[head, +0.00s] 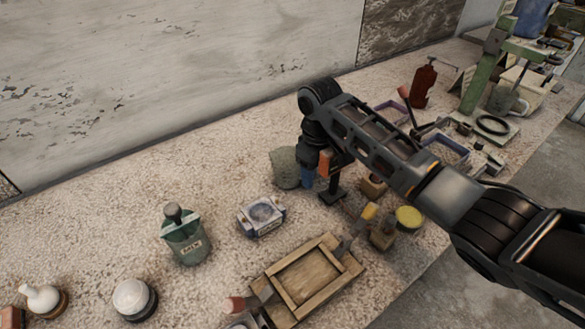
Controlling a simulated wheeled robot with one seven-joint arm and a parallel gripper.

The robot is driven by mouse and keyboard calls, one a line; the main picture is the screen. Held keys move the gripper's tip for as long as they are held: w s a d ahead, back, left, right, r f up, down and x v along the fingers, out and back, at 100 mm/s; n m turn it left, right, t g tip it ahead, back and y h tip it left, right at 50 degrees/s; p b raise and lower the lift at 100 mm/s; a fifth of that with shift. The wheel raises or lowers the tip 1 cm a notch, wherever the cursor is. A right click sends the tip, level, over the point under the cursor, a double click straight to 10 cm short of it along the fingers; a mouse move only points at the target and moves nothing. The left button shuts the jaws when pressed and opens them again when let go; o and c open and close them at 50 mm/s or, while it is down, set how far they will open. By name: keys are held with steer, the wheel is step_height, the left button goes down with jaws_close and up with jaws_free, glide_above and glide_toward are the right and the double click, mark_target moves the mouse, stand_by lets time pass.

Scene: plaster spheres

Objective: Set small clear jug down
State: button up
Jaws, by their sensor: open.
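My gripper (319,172) points down over the middle of the worktop, at the end of my arm reaching in from the right. Its jaws are open, though the fingertips are small and partly hidden by the wrist. I cannot make out a small clear jug; it may be hidden behind my gripper or arm. A grey-green rounded vessel or bag (285,168) stands just left of my gripper. A small blue patch (307,179) shows right under the wrist; I cannot tell what it belongs to.
A speckled worktop (120,205) runs along a wall. A wooden tray (306,278), a grey-blue square block with a round hollow (262,215) and a green jar (184,238) stand in front. A red-brown bottle (424,87) stands behind. The back left is clear.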

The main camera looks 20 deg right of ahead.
jaws_close()
stand_by(0.5)
